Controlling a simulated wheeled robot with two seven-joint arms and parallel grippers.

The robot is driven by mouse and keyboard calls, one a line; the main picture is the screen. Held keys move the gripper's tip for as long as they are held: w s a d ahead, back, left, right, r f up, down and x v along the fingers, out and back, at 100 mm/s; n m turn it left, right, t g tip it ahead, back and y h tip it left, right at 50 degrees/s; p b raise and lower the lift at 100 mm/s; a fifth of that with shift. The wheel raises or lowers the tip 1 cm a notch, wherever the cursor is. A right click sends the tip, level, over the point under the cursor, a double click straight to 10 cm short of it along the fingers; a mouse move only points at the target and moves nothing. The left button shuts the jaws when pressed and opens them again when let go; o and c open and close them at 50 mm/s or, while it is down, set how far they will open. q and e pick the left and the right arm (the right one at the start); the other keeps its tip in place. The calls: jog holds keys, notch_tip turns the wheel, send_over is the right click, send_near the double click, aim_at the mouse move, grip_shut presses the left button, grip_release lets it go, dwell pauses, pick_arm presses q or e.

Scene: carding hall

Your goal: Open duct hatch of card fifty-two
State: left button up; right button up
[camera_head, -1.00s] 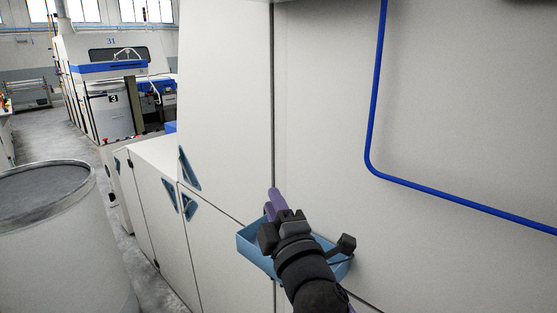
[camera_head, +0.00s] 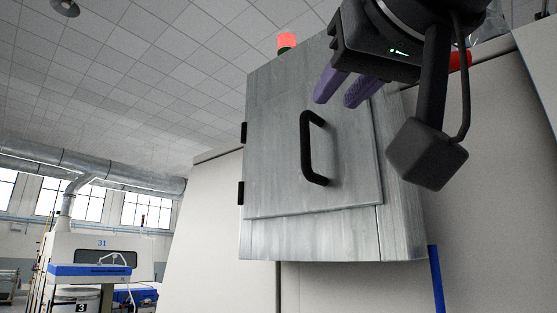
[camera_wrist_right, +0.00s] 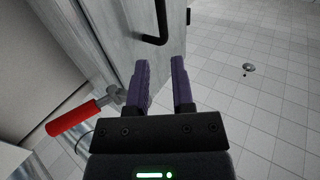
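The duct hatch (camera_head: 273,150) is a grey metal door on a box high on the white machine, with black hinges at its left edge. It looks closed. Its black bar handle (camera_head: 305,148) also shows at the top of the right wrist view (camera_wrist_right: 162,28). My right gripper (camera_head: 336,99) is at the upper right of the handle, apart from it. Its two purple fingers (camera_wrist_right: 161,62) are parted with nothing between them. A red-gripped lever (camera_wrist_right: 72,116) is beside the box, left of the fingers in the wrist view. My left gripper is not in view.
A red beacon (camera_head: 286,41) stands above the box. A blue pipe (camera_head: 436,280) runs below its right side. Machine 31 (camera_head: 100,258) stands far off at the left. Space left of the box is free.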

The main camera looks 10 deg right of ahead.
aim_at(307, 129)
jog(key=w, duration=0.2)
jog(key=w+p, duration=0.1)
jog(key=w, duration=0.2)
jog(key=w+p, duration=0.1)
jog(key=w, duration=0.2)
jog(key=shift+a, duration=0.4)
jog(key=shift+w+a, duration=0.1)
jog(key=shift+w, duration=0.5)
grip_shut()
